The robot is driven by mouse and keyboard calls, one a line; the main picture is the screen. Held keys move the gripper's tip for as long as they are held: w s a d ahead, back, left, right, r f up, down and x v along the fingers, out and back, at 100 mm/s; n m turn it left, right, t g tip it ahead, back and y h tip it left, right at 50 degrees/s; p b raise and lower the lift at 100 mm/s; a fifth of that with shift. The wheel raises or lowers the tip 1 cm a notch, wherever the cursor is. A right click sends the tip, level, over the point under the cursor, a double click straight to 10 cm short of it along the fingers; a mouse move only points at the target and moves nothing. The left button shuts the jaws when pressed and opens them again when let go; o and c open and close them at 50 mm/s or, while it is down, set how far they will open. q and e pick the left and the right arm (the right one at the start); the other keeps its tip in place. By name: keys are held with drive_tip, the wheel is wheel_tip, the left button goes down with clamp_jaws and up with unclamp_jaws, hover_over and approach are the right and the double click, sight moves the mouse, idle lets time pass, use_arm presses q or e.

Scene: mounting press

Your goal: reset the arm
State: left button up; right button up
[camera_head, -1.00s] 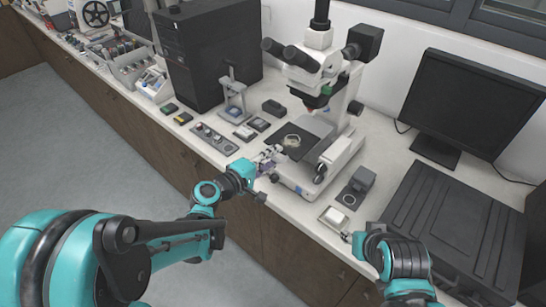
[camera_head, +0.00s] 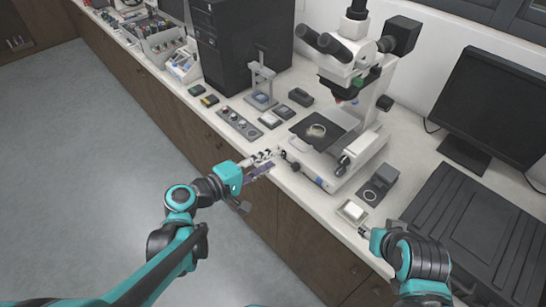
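My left gripper (camera_head: 262,164) is at the front edge of the bench, left of the microscope (camera_head: 345,100). Its fingers are small in the view, and I cannot tell whether they are open or shut. My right arm comes in at the lower right. My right gripper (camera_head: 362,231) is beside a small pale square dish or box (camera_head: 352,212) near the bench edge. Its fingers are mostly hidden by its own wrist. The mounting press (camera_head: 262,82) stands upright on the bench behind the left gripper, apart from it.
A black computer tower (camera_head: 235,45) stands at the back left. A monitor (camera_head: 487,105) and a dark ridged case (camera_head: 465,235) fill the right. A small grey device (camera_head: 381,181) stands near the dish. Open floor (camera_head: 90,160) lies left of the bench.

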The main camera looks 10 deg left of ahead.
idle(0.4)
use_arm(q)
drive_tip(key=s+f+m+g+y, duration=0.4)
drive_tip(key=s+f+m, duration=0.2)
drive_tip(key=s, duration=0.1)
drive_tip(key=s+a+m+g+y, duration=0.1)
drive_tip(key=s+a+m+y, duration=0.3)
drive_tip(key=s+a+y, duration=0.1)
drive_tip(key=shift+a+m, duration=0.4)
drive_tip(key=shift+a, duration=0.15)
